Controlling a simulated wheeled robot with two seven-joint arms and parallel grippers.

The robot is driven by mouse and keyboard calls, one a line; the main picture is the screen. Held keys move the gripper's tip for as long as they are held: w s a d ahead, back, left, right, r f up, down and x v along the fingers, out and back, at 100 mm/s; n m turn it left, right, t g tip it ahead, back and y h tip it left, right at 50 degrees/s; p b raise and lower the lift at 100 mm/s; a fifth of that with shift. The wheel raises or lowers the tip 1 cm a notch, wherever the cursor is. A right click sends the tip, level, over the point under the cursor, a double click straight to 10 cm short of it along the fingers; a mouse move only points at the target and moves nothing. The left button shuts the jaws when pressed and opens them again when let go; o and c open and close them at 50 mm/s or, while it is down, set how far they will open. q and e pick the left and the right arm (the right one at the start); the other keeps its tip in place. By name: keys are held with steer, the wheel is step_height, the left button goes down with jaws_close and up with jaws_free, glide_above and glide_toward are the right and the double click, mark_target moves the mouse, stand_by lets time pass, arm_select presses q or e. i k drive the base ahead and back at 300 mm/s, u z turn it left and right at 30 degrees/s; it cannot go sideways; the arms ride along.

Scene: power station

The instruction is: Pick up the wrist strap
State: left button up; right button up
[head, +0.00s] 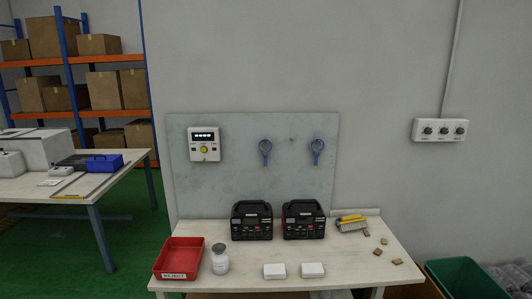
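Two blue looped straps hang on the grey back panel (225,190) above the table. The left wrist strap (265,147) hangs near the panel's middle. The right wrist strap (317,146) hangs nearer the panel's right edge. Each is a blue loop with a small yellowish end at the bottom. Both hang apart from each other, and nothing covers them. Neither of my grippers shows in the head view.
Two black power units (251,220) stand below the straps. The table (345,262) also holds a red reject tray (180,257), a white jar (220,260), two white boxes (274,271), a yellow-handled brush (351,223) and small brown pieces (378,252). A green bin (465,277) stands at the right.

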mark_target(265, 152)
steer(key=z, duration=0.05)
steer(key=k, duration=0.8)
steer(key=z, duration=1)
steer(key=i, duration=1.9)
steer(key=u, duration=1.1)
